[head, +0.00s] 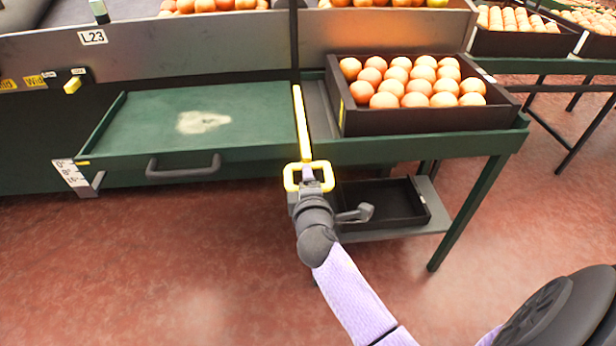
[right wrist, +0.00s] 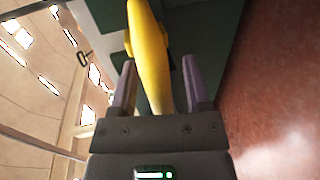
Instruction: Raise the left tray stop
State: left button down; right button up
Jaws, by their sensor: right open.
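A yellow bar (head: 302,125) runs along the gap between the green tray (head: 250,110) on the left and the table section on the right. A squarish yellow loop (head: 321,166) is at its near end. My right gripper (head: 308,177) is at this loop, with its jaws open. In the right wrist view, the yellow piece (right wrist: 150,50) passes between the two spread fingers of my right gripper (right wrist: 158,75); I cannot tell whether they touch it. The green tray has a grey handle (head: 183,168) on its front and a pale patch on its floor. My left gripper is out of view.
Below, an empty black tray (head: 385,218) rests on a low shelf. A small yellow piece (head: 72,86) is on the dark panel at left. The red floor in front is clear.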

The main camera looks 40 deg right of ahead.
grip_shut()
dwell(0.5)
dwell(0.8)
